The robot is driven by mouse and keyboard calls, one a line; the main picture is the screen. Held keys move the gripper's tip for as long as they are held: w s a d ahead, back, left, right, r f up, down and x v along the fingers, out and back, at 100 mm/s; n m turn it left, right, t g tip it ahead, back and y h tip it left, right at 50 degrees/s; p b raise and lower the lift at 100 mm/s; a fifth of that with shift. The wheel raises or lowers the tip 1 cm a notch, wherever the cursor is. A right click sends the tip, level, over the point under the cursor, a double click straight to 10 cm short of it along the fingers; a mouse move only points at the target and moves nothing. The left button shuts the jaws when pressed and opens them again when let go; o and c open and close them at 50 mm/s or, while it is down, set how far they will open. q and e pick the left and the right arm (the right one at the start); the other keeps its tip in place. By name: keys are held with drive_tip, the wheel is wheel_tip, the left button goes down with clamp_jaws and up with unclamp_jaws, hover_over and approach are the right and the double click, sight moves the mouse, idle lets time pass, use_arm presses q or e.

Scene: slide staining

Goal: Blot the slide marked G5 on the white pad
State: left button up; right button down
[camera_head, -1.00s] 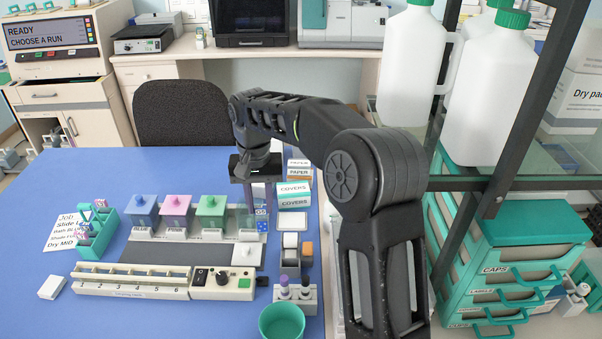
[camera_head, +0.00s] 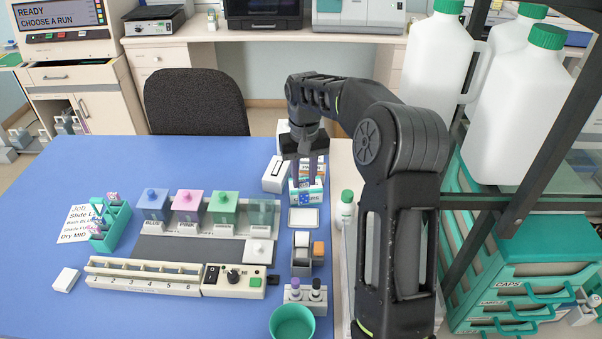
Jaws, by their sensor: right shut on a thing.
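My right gripper (camera_head: 306,180) points down above the back right of the blue table. It is shut on a slide, of which a small blue patterned part (camera_head: 306,197) shows below the fingers; I cannot read its marking. The slide is in front of the teal and white covers box (camera_head: 293,196) in this view. The white pad (camera_head: 303,219) lies flat just in front of that box, slightly below the slide in the picture. I see no clear contact between slide and pad. My left gripper is not in view.
A teal slide rack (camera_head: 110,228) is further left. A dispenser (camera_head: 301,258) and a bottle (camera_head: 347,210) stand near the pad.

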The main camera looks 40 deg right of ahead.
sight(304, 188)
drive_tip(key=shift+f, duration=0.25)
drive_tip(key=shift+f, duration=1.8)
drive_tip(key=shift+f+b, duration=0.35)
drive_tip(key=shift+f, duration=0.1)
drive_tip(key=shift+s+f, duration=0.15)
drive_tip(key=shift+f, duration=0.05)
idle(3.0)
drive_tip(key=shift+r, duration=0.1)
drive_tip(key=shift+r+p, duration=0.4)
drive_tip(key=shift+r, duration=2.65)
